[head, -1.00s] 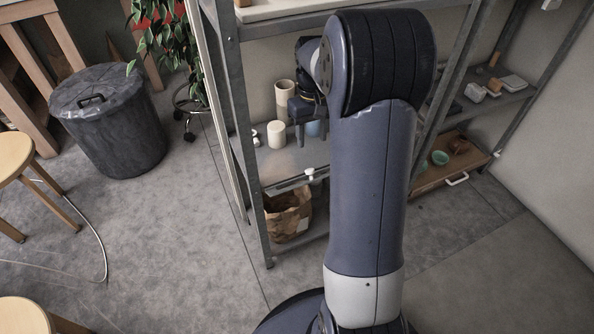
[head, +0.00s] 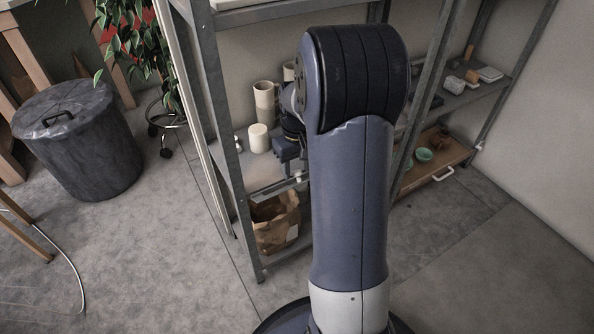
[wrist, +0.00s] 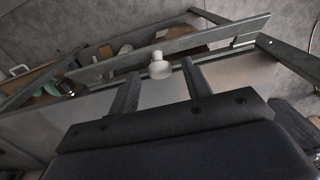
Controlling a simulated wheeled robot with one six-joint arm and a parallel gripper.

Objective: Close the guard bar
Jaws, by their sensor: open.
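The guard bar (wrist: 110,64) is a grey metal bar at the shelf front, running at a slant across the wrist view. A white knob (wrist: 158,66) sits on it, and the knob also shows in the head view (head: 298,176). I cannot tell how far the bar stands from its closed place. My gripper (wrist: 160,86) is open, with one finger on each side of the knob in the wrist view. The knob appears beyond the fingertips, and I see no contact. In the head view my gripper (head: 287,160) is just above the knob, partly hidden by my arm.
The metal shelf rack's upright (head: 222,130) stands left of my gripper. White cylinders (head: 259,138) stand on the shelf behind it. A paper bag (head: 276,222) sits below. A dark bin (head: 80,150) and a plant (head: 135,35) are at left. The floor in front is clear.

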